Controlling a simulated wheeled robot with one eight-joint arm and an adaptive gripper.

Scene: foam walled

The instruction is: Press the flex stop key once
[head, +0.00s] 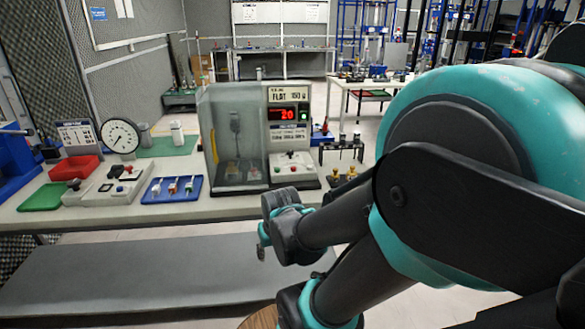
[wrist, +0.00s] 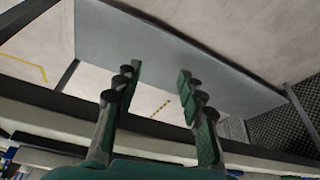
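A bench test machine (head: 281,93) stands on the worktable, with a clear-walled chamber (head: 228,135) on its left and a red lit display (head: 289,113) on its right. A pale key panel (head: 292,167) with small dark and red keys sits at its foot. A second pale box (head: 105,187) with red and black controls lies farther left. The key lettering is too small to tell which is flex stop. My gripper (wrist: 158,75) is open and empty in the wrist view, its fingers apart over a grey surface. No key shows between them.
A dial gauge (head: 120,137), red tray (head: 74,168), green mat (head: 44,197) and blue tray (head: 173,189) with small parts crowd the table's left. A dark rack (head: 342,151) and brass pieces (head: 352,173) stand right of the machine.

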